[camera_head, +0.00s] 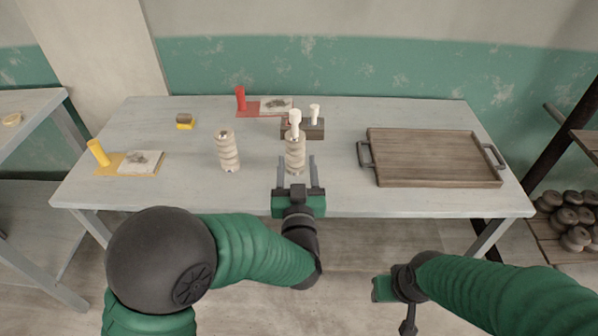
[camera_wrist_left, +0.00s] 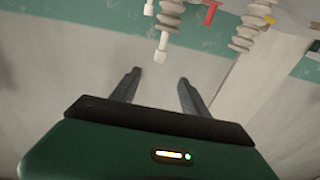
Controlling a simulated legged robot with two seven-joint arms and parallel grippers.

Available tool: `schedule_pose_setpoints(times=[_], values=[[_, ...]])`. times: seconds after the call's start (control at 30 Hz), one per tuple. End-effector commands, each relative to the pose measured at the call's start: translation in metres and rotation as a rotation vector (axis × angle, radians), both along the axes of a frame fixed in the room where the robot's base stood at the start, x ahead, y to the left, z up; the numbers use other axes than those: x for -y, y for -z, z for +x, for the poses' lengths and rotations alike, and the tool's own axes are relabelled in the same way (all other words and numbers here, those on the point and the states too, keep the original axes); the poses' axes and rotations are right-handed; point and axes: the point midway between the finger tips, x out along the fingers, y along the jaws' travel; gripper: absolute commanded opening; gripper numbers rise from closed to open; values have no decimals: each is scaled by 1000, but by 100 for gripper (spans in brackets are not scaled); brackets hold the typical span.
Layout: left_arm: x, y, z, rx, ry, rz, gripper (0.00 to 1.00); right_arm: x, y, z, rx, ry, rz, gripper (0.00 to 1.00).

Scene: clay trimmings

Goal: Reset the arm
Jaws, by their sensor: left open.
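My left gripper (camera_head: 297,172) is open at the front middle of the table, its two fingers pointing to the back. Just beyond it stands a ribbed clay-coloured cylinder (camera_head: 295,157) with a white-headed tool (camera_head: 295,118) at its top. In the left wrist view the open fingers (camera_wrist_left: 158,88) have nothing between them, and the white tool tip (camera_wrist_left: 162,55) shows beyond them. My right gripper (camera_head: 382,288) is low in front of the table, at the lower right; its fingers cannot be made out.
Another ribbed cylinder (camera_head: 228,152) stands left of the gripper. A wooden tray (camera_head: 437,177) with dark handles lies at the right. A dark block (camera_head: 317,132) with a white peg, a red cylinder (camera_head: 240,98) and a yellow cylinder (camera_head: 98,152) stand on the grey table (camera_head: 260,204).

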Motion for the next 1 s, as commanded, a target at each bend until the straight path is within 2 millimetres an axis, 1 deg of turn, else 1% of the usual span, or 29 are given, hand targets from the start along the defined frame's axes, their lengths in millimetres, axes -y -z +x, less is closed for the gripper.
schedule_pose_setpoints(times=[0.57,0.67,0.77,0.83,0.87,0.9,0.97,1.0], values=[[0,0,0,-1,1,0,53,0,0,0,0,0,0,42],[-4,-3,3,-45,24,-1,53,0,-9,0,0,0,0,42],[-18,-2,3,-196,87,-5,53,0,-30,0,0,0,0,42],[-37,5,-8,-368,135,-6,53,0,-50,0,0,0,0,42],[-49,11,-17,-455,149,-5,53,0,-58,0,0,0,0,42],[-65,19,-34,-577,161,-5,53,0,-69,0,1,0,0,42],[-92,32,-68,-765,163,-5,53,0,-84,0,1,0,0,42],[-111,39,-95,-890,150,-7,53,0,-93,0,1,0,0,42]])
